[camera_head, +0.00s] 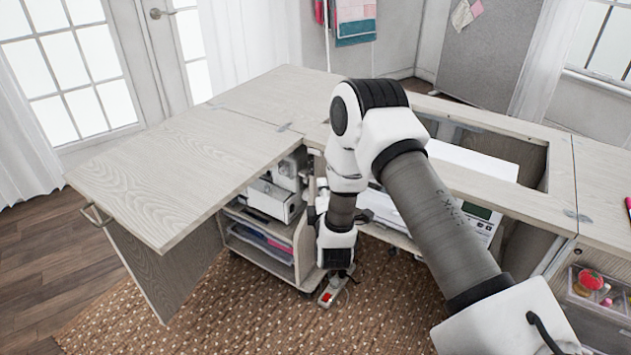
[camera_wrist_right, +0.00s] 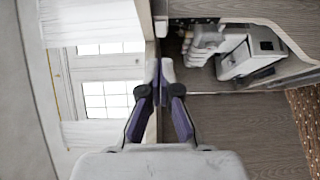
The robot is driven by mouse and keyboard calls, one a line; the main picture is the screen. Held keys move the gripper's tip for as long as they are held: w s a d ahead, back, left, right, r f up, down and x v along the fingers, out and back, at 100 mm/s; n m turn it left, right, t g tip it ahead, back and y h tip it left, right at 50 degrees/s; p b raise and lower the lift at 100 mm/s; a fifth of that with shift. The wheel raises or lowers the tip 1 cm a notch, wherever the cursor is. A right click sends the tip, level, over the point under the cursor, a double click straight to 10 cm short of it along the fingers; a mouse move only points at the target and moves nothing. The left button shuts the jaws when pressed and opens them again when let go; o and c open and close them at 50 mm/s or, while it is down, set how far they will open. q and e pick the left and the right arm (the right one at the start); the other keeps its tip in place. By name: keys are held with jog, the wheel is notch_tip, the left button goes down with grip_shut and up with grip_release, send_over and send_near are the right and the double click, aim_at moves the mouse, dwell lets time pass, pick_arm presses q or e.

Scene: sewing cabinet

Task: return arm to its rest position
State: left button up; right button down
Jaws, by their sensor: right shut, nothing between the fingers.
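My right arm comes in from the lower right of the head view, bends at an elbow over the cabinet top, and hangs down in front of the cabinet's open front. My right gripper (camera_head: 340,272) points down near the floor, beside the open shelves. Its fingers show closer in the right wrist view (camera_wrist_right: 161,68), with purple sides and tips together, shut and empty. A white strip-like object with a red part (camera_head: 331,293) shows just below the gripper in the head view; I cannot tell whether they touch. My left gripper is not in view.
The sewing cabinet (camera_head: 180,165) has a leaf spread to the left and a large opening (camera_head: 500,150) on the right. A white machine (camera_head: 277,196) stands in the shelf unit, also in the wrist view (camera_wrist_right: 252,55). Patterned rug (camera_head: 235,300) and floor lie clear in front.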

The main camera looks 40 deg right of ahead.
jog(key=s+a+f+g+y, duration=0.35)
jog(key=s+a+f, duration=0.25)
jog(key=s+f, duration=0.25)
jog(key=s+a+f+g+y, duration=0.35)
jog(key=s+a+f, duration=0.3)
jog(key=f, duration=0.35)
jog(key=s+a+f+m+g+y, duration=0.1)
jog(key=s+f+m+g, duration=0.15)
jog(key=s, duration=0.35)
jog(key=s+a+f+m+g, duration=0.2)
jog(key=s+m, duration=0.1)
jog(key=s, duration=0.3)
jog(key=s+a+m+g+y, duration=0.1)
jog(key=s+a+m+g, duration=0.1)
jog(key=s+m+g, duration=0.5)
notch_tip(320, 180, up, 16)
jog(key=s+t+p, duration=0.2)
jog(key=p, duration=1.3)
jog(key=shift+d+t+p, duration=0.3)
jog(key=shift+t+p, duration=0.05)
jog(key=shift+p, duration=0.05)
